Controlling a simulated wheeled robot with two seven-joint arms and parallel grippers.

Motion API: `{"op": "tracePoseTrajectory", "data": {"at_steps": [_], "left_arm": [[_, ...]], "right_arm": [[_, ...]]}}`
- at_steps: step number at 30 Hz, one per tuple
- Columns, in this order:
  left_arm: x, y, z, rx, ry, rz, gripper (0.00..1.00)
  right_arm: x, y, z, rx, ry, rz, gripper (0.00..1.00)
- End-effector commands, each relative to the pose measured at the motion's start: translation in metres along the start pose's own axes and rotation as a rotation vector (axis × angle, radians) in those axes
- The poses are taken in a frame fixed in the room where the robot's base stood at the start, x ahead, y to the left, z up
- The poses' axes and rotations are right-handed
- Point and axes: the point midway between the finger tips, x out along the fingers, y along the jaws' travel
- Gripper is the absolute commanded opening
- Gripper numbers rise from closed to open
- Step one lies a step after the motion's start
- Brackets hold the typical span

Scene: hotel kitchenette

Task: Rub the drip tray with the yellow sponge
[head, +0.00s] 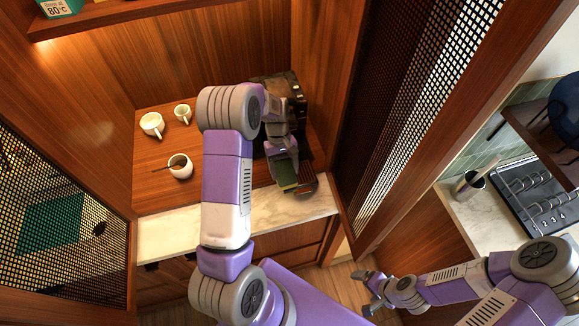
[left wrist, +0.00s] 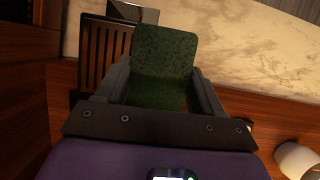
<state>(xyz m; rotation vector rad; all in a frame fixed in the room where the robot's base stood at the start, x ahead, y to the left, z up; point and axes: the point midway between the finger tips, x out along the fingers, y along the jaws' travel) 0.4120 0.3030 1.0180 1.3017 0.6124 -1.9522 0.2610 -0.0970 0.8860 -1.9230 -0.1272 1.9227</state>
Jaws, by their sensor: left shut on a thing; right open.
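The sponge (head: 284,177) shows a dark green face, which fills the middle of the left wrist view (left wrist: 165,55). My left gripper (head: 283,162) is shut on it, one finger on each side. The drip tray (head: 305,187) is dark and slatted, at the front of the coffee machine near the counter's front edge. It also shows in the left wrist view (left wrist: 97,45), partly behind the sponge. The sponge is over or beside the tray; I cannot tell whether they touch. My right gripper (head: 370,286) is open and empty, low and away from the counter.
The dark coffee machine (head: 291,88) stands at the back right of the niche, partly hidden by my arm. A white bowl (head: 180,171) with a stick and two white cups (head: 152,125), (head: 182,113) stand to the left. A perforated door (head: 410,110) bounds the right side.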

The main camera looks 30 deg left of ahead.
Motion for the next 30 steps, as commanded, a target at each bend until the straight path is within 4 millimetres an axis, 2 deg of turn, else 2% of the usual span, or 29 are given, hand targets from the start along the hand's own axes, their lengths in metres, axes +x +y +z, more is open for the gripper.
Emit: {"op": "tracePoseTrajectory", "data": {"at_steps": [8,24,30], "left_arm": [[-0.002,-0.001,0.001,-0.002,-0.001,-0.003,0.39],[-0.052,0.001,0.021,0.0,0.001,0.001,0.39],[-0.057,0.001,0.023,0.0,0.001,0.001,0.39]], "right_arm": [[-0.002,-0.001,0.0,0.0,0.0,0.0,0.94],[-0.039,-0.014,0.002,0.0,0.0,0.0,0.94],[-0.042,-0.016,0.002,0.0,0.0,0.0,0.94]]}}
